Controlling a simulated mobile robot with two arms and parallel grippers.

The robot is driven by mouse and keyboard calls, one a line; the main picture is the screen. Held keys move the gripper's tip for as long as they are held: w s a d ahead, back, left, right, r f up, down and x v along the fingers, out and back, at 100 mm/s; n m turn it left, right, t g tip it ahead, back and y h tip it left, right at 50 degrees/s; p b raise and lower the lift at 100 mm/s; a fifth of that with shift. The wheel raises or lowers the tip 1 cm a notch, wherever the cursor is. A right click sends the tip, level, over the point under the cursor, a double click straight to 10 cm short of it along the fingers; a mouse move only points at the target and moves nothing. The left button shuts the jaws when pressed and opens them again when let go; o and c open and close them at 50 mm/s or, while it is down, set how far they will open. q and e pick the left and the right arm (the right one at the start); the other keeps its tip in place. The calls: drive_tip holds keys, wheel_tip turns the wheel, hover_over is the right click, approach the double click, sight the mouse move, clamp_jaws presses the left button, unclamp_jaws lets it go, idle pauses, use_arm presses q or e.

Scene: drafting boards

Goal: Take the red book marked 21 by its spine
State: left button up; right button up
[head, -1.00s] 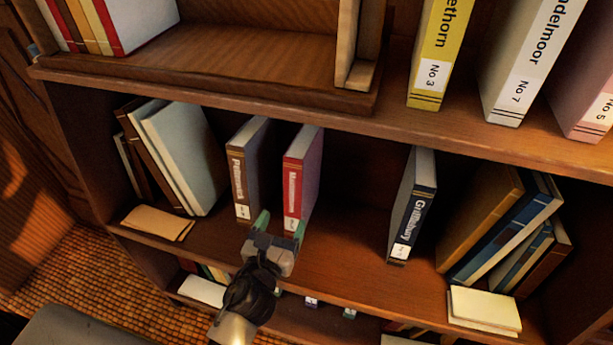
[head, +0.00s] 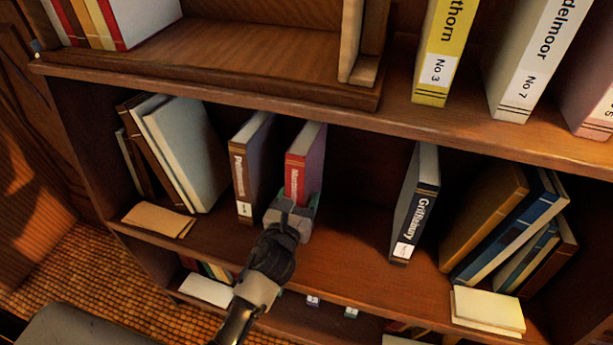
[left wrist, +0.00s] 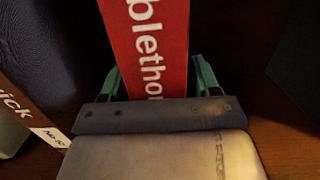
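The red book (head: 297,175) stands upright on the middle shelf, its spine facing me. My left gripper (head: 296,203) is at the lower part of this spine, its palm hiding the label, so I cannot read the number. In the left wrist view, the red spine (left wrist: 150,45) with white lettering stands between the two green fingers of my left gripper (left wrist: 157,78). One finger is on each side of the book. A narrow gap shows at the right finger; the left finger is very near the book's edge. The fingers look open around it. My right gripper is in neither view.
A brown book (head: 241,180) stands close to the left of the red one; it also shows in the wrist view (left wrist: 25,105). A dark Griffinbury book (head: 415,210) stands to the right, with free shelf between. Leaning books (head: 175,155) fill the left end. The upper shelf (head: 300,115) overhangs.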

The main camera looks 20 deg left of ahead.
use_arm(q)
clamp_jaws()
drive_tip(key=shift+r, duration=0.15)
drive_tip(key=shift+r, duration=0.1)
